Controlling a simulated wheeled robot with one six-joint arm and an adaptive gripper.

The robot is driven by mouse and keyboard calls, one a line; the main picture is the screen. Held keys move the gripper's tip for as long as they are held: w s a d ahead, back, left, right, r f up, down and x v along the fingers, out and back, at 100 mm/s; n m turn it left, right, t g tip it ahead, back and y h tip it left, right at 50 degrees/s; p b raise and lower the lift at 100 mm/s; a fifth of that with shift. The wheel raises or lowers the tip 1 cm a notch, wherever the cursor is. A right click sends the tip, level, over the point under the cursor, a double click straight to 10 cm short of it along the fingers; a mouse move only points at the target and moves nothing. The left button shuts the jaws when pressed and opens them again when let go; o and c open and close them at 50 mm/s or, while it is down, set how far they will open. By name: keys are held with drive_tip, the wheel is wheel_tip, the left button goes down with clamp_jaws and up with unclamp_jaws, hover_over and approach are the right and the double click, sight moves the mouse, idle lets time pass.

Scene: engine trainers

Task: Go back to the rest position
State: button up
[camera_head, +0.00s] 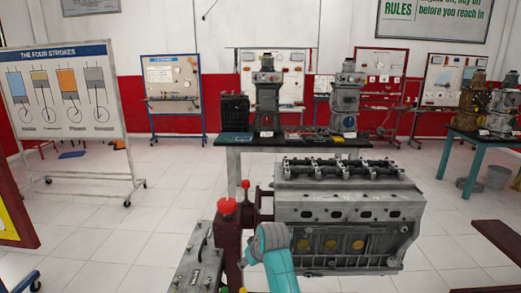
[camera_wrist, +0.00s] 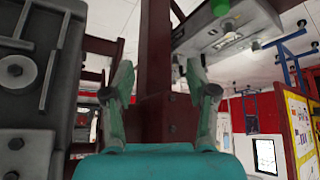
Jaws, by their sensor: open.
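My gripper (camera_wrist: 158,78) shows in the wrist view with its two grey-green fingers apart and nothing held. A dark red post (camera_wrist: 155,45) of the engine stand shows between and beyond the fingers; I cannot tell how close it is. In the head view, my teal arm is at the lower middle, in front of the engine block (camera_head: 350,215), and the fingers cannot be made out. The dark red stand post (camera_head: 231,245), with a red cap (camera_head: 227,206), stands just left of my arm.
A grey control box (camera_head: 196,262) is left of the post. A dark-topped table (camera_head: 238,141) with engine parts stands behind the block, and a teal-legged table (camera_head: 449,152) is at right. A four-strokes board (camera_head: 65,90) is at left. Tiled floor (camera_head: 165,200) is open at left.

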drive_tip(key=s+d+f+m+t, duration=0.1)
drive_tip(key=s+d+f, duration=0.3)
drive_tip(key=s+f, duration=0.3)
drive_tip(key=s+d+f+m+t, duration=0.1)
drive_tip(key=s+d+f, duration=0.35)
drive_tip(key=f, duration=0.55)
drive_tip(key=s+d+f+m+t+h, duration=0.1)
drive_tip(key=s+d+f, duration=0.2)
drive_tip(key=s, duration=0.7)
drive_tip(key=s+d+f+m+t, duration=0.1)
drive_tip(key=s+d+f+t, duration=0.2)
drive_tip(key=s, duration=0.7)
drive_tip(key=s+d+r+m+t+h, duration=0.1)
drive_tip(key=s+d+r, duration=0.2)
drive_tip(key=s, duration=0.6)
drive_tip(key=s+d+r, duration=0.2)
drive_tip(key=s+r, duration=0.1)
drive_tip(key=s, duration=0.7)
drive_tip(key=s+d+r+m+t+h, duration=0.1)
drive_tip(key=s+d+r+t, duration=0.1)
drive_tip(key=s+r, duration=1)
drive_tip(key=shift+s+r, duration=0.35)
drive_tip(key=shift+r, duration=1.2)
